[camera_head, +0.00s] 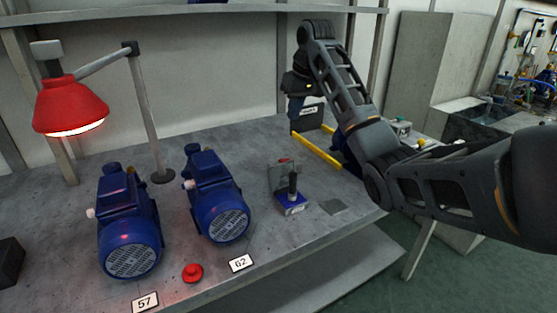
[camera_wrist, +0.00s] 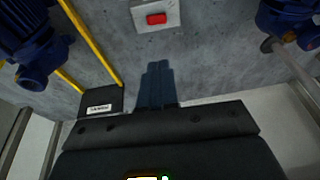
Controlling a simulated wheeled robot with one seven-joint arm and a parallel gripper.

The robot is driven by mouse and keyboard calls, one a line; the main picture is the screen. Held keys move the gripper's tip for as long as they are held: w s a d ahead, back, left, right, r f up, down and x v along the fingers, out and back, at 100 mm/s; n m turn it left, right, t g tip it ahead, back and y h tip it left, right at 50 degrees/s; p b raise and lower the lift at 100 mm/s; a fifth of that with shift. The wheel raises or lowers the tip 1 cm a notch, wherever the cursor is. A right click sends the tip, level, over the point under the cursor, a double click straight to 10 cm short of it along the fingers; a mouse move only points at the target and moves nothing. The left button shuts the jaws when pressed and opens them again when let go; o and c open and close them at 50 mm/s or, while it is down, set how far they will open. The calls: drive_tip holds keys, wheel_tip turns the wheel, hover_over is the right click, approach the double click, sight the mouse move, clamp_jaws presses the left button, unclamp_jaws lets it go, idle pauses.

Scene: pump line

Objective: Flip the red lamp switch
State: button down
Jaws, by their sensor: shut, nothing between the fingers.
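The red lamp (camera_head: 70,105) hangs from a jointed grey stand at the left of the bench, and its underside glows white. A red rocker switch (camera_wrist: 156,18) sits on a small light grey plate at the top of the wrist view. In the head view, a small red patch on a grey piece (camera_head: 283,161) in mid-bench appears to be this switch, partly hidden by a dark-handled tool. My gripper (camera_wrist: 158,70) is shut and empty, its dark fingers pointing toward the switch but apart from it. In the head view my gripper (camera_head: 297,110) is above the back of the bench.
Two blue pumps (camera_head: 130,230) (camera_head: 216,195) stand at the left, with a round red button (camera_head: 192,272) in front. A blue-based tool with an upright dark handle (camera_head: 291,198) stands in mid-bench. Yellow rails (camera_head: 318,152) and a dark labelled block (camera_wrist: 98,105) lie near my gripper.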

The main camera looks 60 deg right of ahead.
drive_tip(key=shift+s+a+f, duration=0.1)
drive_tip(key=shift+s+f, duration=0.05)
drive_tip(key=shift+s, duration=0.05)
idle(0.3)
drive_tip(key=b+x, duration=0.1)
drive_tip(key=x, duration=0.3)
drive_tip(key=b+x, duration=0.1)
drive_tip(key=x, duration=0.3)
drive_tip(key=b+x, duration=0.1)
drive_tip(key=x, duration=0.3)
drive_tip(key=shift+s+a+f, duration=0.25)
drive_tip(key=shift+s, duration=0.05)
drive_tip(key=shift+w+a+f, duration=0.1)
drive_tip(key=shift+a+f, duration=0.05)
drive_tip(key=shift+f, duration=0.7)
